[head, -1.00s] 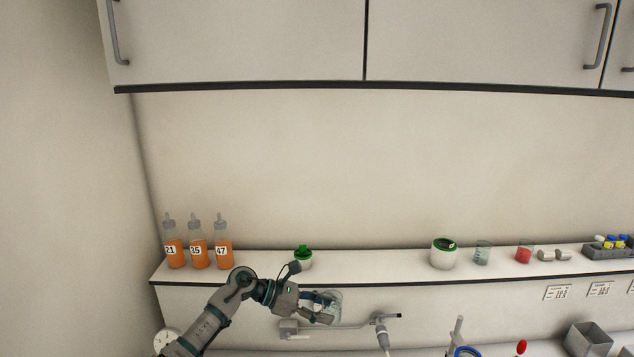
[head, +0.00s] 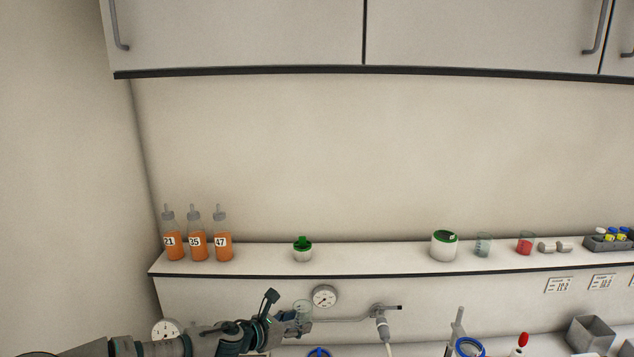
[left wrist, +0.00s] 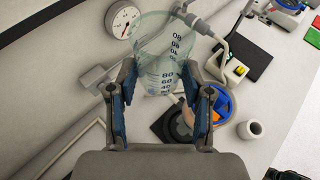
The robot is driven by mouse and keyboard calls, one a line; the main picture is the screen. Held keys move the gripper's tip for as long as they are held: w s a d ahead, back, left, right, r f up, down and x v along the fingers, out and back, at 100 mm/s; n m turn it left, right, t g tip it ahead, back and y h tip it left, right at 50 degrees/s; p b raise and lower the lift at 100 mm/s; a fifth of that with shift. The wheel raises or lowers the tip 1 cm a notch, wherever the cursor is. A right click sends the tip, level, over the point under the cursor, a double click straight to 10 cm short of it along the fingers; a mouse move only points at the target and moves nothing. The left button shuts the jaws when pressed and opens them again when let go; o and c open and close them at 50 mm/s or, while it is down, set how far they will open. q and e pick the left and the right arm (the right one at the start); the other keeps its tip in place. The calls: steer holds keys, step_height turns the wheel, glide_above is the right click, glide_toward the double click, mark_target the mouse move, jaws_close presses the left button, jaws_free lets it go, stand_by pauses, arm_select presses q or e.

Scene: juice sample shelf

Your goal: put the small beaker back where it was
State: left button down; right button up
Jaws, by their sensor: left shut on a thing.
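My left gripper (head: 297,325) is shut on a clear small beaker (head: 304,307), below the front edge of the shelf (head: 380,262). In the left wrist view the beaker (left wrist: 160,45) stands between the two blue-padded fingers of the left gripper (left wrist: 163,104), with dark volume marks on its glass. The beaker looks empty. My right gripper is in neither view.
On the shelf stand orange bottles (head: 197,246), a green-lidded jar (head: 303,254), a larger jar (head: 444,251), a clear beaker (head: 483,248) and a red-filled beaker (head: 525,248). Shelf room is free between the two jars.

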arm_select(q)
steer(key=s+a+f+n+t+y+b, duration=0.1)
steer(key=s+a+f+n+y, duration=0.2)
steer(key=s+a+f, duration=0.2)
steer(key=s+a+f+n+t+y+b, duration=0.1)
steer(key=s+a+f, duration=0.4)
steer(key=f, duration=0.5)
steer(key=s+a+f+n+t+y+b, duration=0.1)
steer(key=s+a+f+n+y+b, duration=0.1)
steer(key=s+a+f+n+y, duration=0.3)
steer(key=shift+s+f+t, duration=0.2)
steer(key=shift+s+f, duration=0.4)
steer(key=shift+s, duration=0.25)
steer(key=shift+s+f+t, duration=0.2)
steer(key=shift+s+f, duration=0.4)
steer(key=shift+s, duration=0.2)
steer(key=shift+d, duration=0.1)
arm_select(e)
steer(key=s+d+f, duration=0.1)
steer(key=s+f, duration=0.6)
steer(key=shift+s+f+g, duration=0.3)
